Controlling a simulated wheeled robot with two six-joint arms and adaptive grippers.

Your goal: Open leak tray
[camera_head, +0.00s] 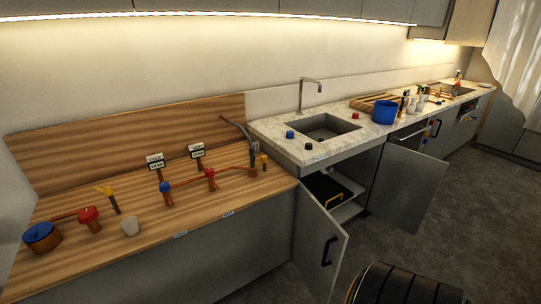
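Under the sink, the cabinet's two doors stand open: the left door (319,240) with a black handle, and the right door (408,185). Inside is a dark tray-like thing (322,186) with a yellow handle or edge on its right side, sitting on a pale shelf (348,210). It may be the leak tray; the shade hides its far part and I cannot tell how far out it sits. Neither of my grippers is in view.
The sink (325,127) with a tall faucet (301,92) is above the cabinet. A blue pot (384,112) stands farther right. The floor (470,230) at right is clear.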

